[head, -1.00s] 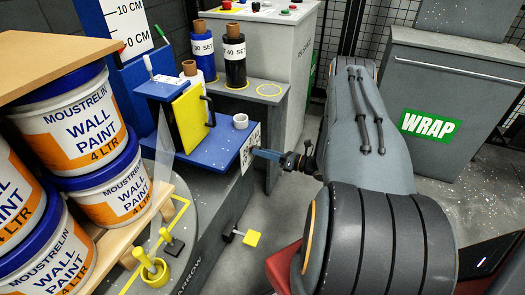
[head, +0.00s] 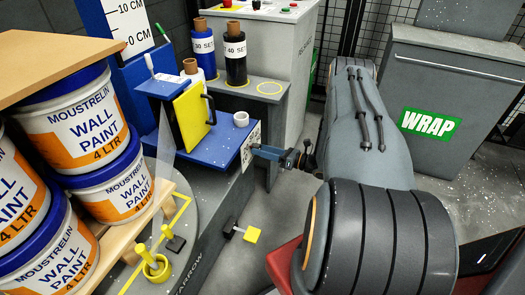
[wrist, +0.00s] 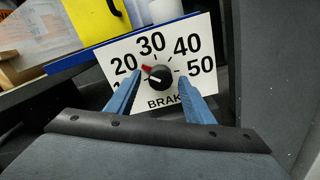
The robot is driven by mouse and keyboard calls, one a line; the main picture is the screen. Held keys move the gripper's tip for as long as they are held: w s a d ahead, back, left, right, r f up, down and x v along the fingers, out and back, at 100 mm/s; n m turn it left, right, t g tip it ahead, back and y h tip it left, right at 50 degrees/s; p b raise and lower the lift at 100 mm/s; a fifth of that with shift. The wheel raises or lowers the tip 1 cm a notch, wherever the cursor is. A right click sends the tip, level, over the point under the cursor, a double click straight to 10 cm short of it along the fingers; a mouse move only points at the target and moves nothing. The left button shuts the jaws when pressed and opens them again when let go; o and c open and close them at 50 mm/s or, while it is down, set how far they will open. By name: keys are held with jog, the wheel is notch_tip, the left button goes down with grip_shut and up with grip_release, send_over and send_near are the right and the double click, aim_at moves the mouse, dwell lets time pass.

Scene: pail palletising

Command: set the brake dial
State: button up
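The brake dial (wrist: 160,77) is a black knob with a red pointer on a white scale plate (wrist: 190,40) numbered in tens. The red pointer faces up and left, between 20 and 30. In the wrist view my gripper (wrist: 159,77) is open, with one blue finger left and one right of the knob. Gaps show between the fingertips and the knob. The lower left number is partly hidden by the left finger. In the head view my gripper (head: 254,152) is at the plate (head: 250,143) on the blue unit's right end; the knob cannot be made out there.
The blue unit (head: 218,150) carries a yellow door (head: 191,116) and a white roll (head: 241,119). Film rolls (head: 236,60) stand on a grey shelf behind. Paint pails (head: 85,120) are stacked at left. A yellow-ended pedal (head: 252,234) sits low in front. A WRAP bin (head: 440,110) stands at right.

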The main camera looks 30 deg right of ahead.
jog(key=v, duration=0.7)
jog(key=shift+s+d, duration=0.25)
jog(key=shift+s, duration=0.05)
dwell(0.4)
